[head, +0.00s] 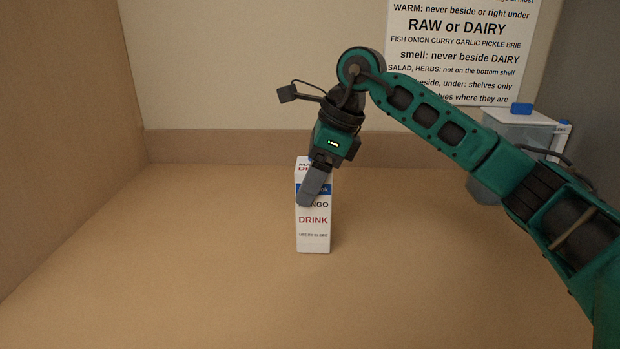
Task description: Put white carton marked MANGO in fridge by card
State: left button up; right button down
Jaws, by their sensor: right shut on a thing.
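The white carton (314,232) stands upright on the tan surface in the middle of the head view. Its front reads "...NGO" and "DRINK" in red, with a blue band above; part of the lettering is hidden by my gripper. My right gripper (309,200) reaches down from above and is shut on the carton, with one grey finger across its front. The card (455,55) with printed storage rules is on the back wall at the upper right, its top cut off by the frame. No fridge can be made out. My left gripper is not in view.
A clear container (510,130) with a blue clip stands at the back right, partly behind my right arm. Tan walls close the left side and the back. The surface left of the carton and in front of it is clear.

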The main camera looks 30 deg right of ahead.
jog(key=shift+f, duration=0.15)
jog(key=shift+c, duration=0.6)
grip_release()
